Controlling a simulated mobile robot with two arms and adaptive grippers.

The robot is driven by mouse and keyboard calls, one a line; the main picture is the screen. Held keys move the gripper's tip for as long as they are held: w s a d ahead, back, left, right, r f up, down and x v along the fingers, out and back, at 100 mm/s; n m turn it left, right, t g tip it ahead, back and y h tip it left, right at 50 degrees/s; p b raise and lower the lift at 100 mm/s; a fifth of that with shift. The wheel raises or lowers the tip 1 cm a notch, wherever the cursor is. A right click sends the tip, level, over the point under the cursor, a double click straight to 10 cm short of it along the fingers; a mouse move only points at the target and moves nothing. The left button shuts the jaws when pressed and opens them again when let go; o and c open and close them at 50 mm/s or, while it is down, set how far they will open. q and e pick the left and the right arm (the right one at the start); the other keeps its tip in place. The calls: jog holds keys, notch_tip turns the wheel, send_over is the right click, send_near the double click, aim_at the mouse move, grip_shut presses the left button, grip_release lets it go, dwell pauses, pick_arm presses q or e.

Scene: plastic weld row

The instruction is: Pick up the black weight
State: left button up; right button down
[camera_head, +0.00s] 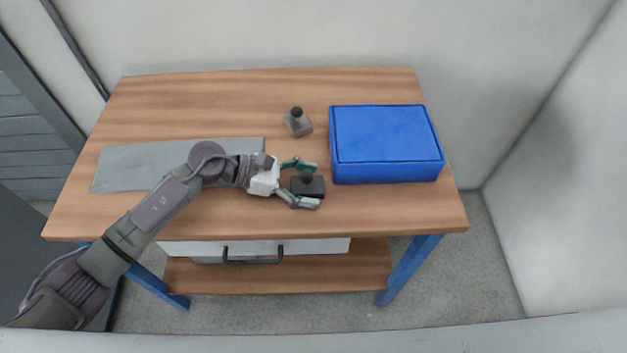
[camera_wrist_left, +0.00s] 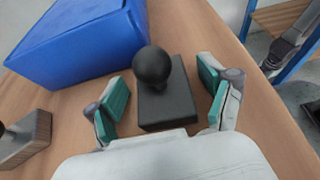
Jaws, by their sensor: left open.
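The black weight (camera_head: 309,187) is a dark block with a round knob on top. It stands upright on the wooden table, left of the blue box's front corner. It also shows in the left wrist view (camera_wrist_left: 166,106), between the fingers. My left gripper (camera_head: 308,184) is open, with one finger on each side of the weight. In the left wrist view gaps show between the green finger pads and the block. My right gripper is not in view.
A blue box (camera_head: 385,143) stands close to the right of the weight. A grey mat (camera_head: 130,167) lies at the left of the table (camera_head: 200,105). A drawer (camera_head: 200,248) is below the front edge.

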pick_arm(q)
jog(key=shift+s+a, duration=0.1)
jog(key=shift+a, duration=0.25)
jog(key=c, duration=0.4)
jog(key=shift+d, duration=0.15)
grip_shut()
jog(key=shift+r, duration=0.1)
jog(key=shift+r, duration=0.1)
